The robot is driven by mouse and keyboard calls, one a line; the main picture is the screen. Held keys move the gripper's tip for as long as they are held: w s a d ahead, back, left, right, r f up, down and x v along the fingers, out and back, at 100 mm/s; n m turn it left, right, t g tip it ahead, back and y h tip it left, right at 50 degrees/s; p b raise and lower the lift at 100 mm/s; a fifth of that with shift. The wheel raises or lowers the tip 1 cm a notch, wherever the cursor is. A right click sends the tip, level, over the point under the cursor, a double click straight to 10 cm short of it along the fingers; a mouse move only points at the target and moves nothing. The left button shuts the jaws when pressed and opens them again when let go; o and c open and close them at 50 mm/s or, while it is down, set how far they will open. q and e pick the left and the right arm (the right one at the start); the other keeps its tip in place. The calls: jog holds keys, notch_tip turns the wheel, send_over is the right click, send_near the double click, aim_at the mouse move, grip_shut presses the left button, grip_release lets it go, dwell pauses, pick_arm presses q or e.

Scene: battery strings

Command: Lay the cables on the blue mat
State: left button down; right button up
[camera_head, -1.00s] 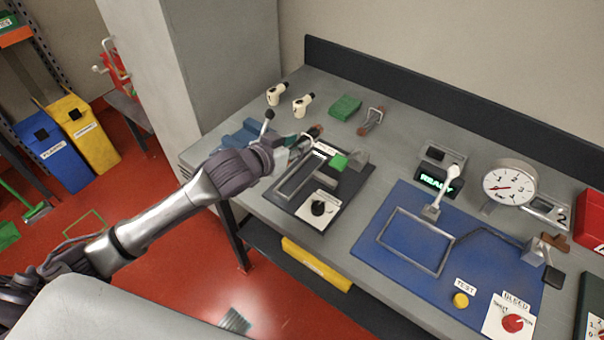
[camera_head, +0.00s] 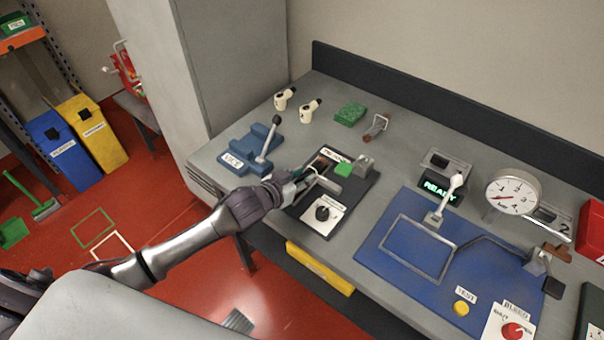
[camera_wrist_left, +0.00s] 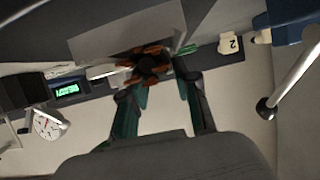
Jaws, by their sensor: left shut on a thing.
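The blue mat (camera_head: 385,262) lies on the right part of the bench, with a bent grey tube frame on it. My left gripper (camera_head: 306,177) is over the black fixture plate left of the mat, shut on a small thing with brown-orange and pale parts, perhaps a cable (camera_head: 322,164). In the left wrist view its orange-brown parts (camera_wrist_left: 148,66) show between the fingers (camera_wrist_left: 155,90); its full shape is hidden. A similar thing, a bent grey wire with a reddish-brown part (camera_head: 376,128), lies farther back on the bench. My right gripper is out of view.
A blue vise (camera_head: 248,150) stands left of the fixture plate (camera_head: 358,190). A green block (camera_head: 350,114) and two cream fittings (camera_head: 310,110) lie behind. A lever (camera_head: 446,198) and a gauge (camera_head: 512,192) stand at the mat's back edge.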

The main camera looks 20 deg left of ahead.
pick_arm(q)
jog(key=shift+f, duration=0.15)
jog(key=c, duration=0.8)
grip_release()
jog(key=shift+f, duration=0.1)
jog(key=shift+c, duration=0.2)
